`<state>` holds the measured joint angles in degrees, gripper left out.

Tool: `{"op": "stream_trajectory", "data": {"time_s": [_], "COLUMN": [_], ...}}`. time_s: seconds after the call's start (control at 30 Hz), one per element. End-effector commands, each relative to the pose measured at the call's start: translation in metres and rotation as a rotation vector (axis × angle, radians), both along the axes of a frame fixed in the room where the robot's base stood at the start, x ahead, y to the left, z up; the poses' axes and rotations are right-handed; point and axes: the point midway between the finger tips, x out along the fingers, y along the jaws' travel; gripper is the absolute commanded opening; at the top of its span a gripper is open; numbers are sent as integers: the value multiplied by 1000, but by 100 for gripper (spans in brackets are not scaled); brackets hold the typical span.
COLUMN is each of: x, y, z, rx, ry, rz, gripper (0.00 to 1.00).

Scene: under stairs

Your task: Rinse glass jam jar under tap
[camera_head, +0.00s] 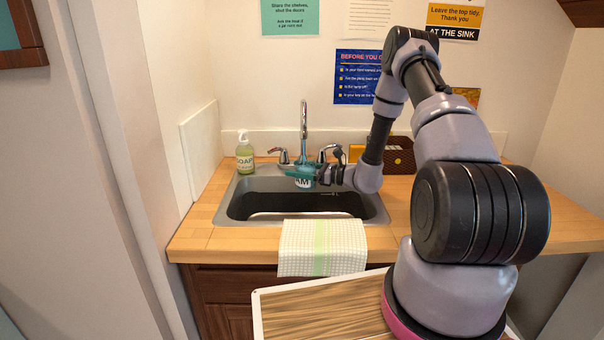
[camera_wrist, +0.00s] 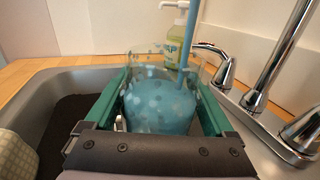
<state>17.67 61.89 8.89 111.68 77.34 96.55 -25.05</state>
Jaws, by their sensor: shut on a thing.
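The glass jam jar (camera_wrist: 160,100) is between the green fingers of my gripper (camera_wrist: 165,95), which is shut on it. In the wrist view the jar is clear, with blue water inside and droplets on its wall. A blue stream (camera_wrist: 193,45) comes down from above into the jar's mouth. The tap's outlet is outside the wrist view. The jar looks about upright.
The steel sink (camera_head: 375,207) is set in a wooden counter (camera_head: 200,225). A soap bottle (camera_head: 244,153) stands at the back left. A checked towel (camera_head: 322,245) hangs over the front edge. A brown woven box (camera_head: 400,155) is at the back right. Tap handles (camera_wrist: 222,72) flank the spout.

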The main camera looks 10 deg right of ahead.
Motion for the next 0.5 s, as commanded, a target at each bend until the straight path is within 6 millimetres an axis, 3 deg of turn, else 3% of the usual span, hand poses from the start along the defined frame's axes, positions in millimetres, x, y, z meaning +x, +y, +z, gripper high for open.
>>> {"op": "stream_trajectory", "data": {"time_s": [0.5], "x": [-37], "y": [5], "z": [1], "rx": [1], "ry": [0], "rz": [-1], "gripper": [0]}}
